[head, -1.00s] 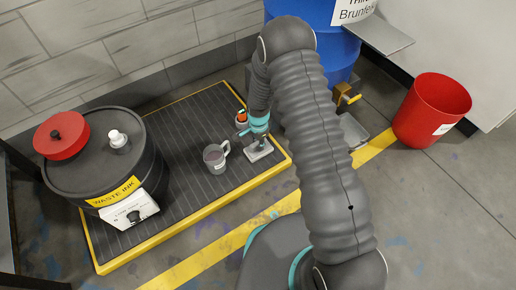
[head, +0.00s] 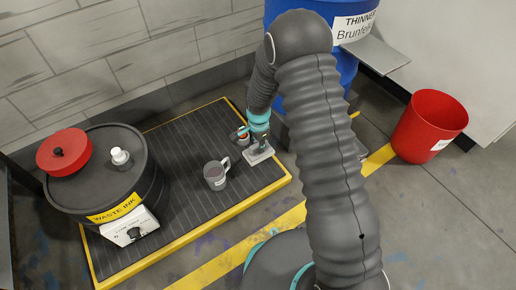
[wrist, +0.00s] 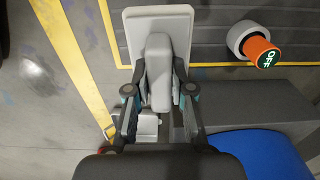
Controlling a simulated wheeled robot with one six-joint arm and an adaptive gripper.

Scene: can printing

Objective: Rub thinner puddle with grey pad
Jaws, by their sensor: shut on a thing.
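The grey pad (head: 259,156) is a flat pale rectangle with a raised grip (wrist: 158,72). My gripper (head: 259,135) is shut on that grip, one finger on each side, as the wrist view (wrist: 159,88) also shows. The pad lies flat over the right end of the black ribbed spill pallet (head: 190,205), near its yellow rim; I cannot tell whether it touches. In the wrist view the pad (wrist: 133,35) covers part of that rim. The blue thinner drum (head: 347,65) stands beyond, partly hidden by my arm. I cannot make out a thinner puddle in either view.
A grey mug (head: 214,176) stands left of the pad. The black waste ink drum (head: 105,185) is on the pallet's left. A red bucket (head: 428,128) stands right. A metal tray (wrist: 140,130) is partly hidden.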

